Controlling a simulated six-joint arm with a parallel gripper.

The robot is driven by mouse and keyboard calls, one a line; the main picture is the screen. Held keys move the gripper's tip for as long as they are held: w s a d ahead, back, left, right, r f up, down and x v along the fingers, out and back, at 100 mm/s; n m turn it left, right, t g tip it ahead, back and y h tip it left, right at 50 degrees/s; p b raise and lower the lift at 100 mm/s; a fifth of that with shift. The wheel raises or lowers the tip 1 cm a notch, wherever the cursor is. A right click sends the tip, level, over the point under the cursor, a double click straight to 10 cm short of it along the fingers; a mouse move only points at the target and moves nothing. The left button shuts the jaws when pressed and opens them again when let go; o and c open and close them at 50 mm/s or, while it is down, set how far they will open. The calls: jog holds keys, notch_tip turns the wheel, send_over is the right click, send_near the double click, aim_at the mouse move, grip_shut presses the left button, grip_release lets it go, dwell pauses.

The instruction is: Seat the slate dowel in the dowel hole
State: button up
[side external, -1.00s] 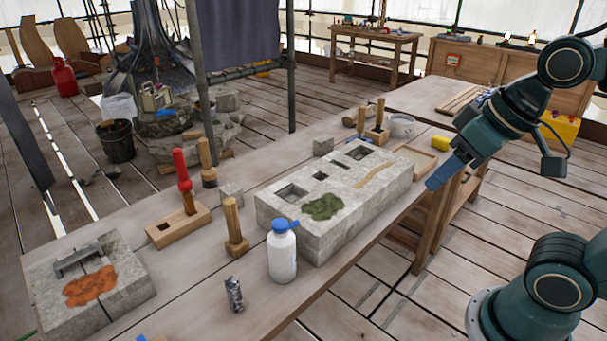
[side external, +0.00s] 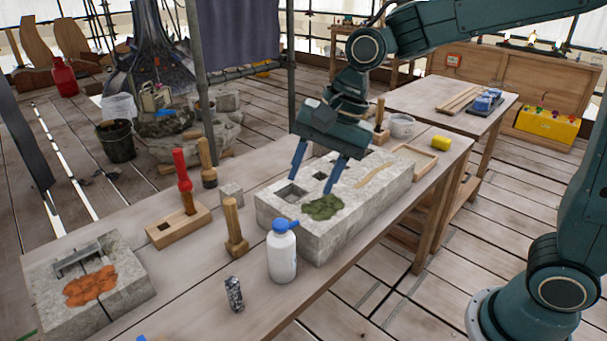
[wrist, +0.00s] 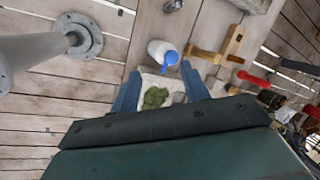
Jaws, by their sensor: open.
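A small grey speckled upright piece (side external: 234,294), which looks like the slate dowel, stands on the bench left of the white bottle. In the wrist view, a small grey thing at the top edge (wrist: 172,5) appears to be it. The pale stone block (side external: 340,234) has several recesses in its top, including a square one (side external: 291,193) at its left end; I cannot tell which is the dowel hole. My gripper (side external: 311,191) is open and empty above the block, fingers pointing down, partly hiding its top. Its blue fingers also show in the wrist view (wrist: 160,72).
A white bottle with blue cap (side external: 282,252) stands before the block. A wooden mallet (side external: 234,230), a wooden holder with a red-handled tool (side external: 178,226) and another stone block with an orange patch (side external: 70,304) stand left. Green moss (side external: 323,207) lies on the pale block.

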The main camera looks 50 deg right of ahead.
jog(key=w+a+f+m+g+y, duration=0.1)
jog(key=w+a+f+m+g, duration=0.1)
jog(key=w+a+f+m, duration=0.5)
send_near(232, 280)
jog(key=x, duration=0.5)
jog(key=shift+s+d, duration=0.1)
jog(key=shift+d, duration=0.1)
jog(key=shift+a+f, duration=0.1)
jog(key=shift+f, duration=0.2)
jog(key=shift+a+x, duration=0.2)
jog(key=shift+x, duration=2.4)
jog(key=shift+r, duration=0.1)
grip_shut()
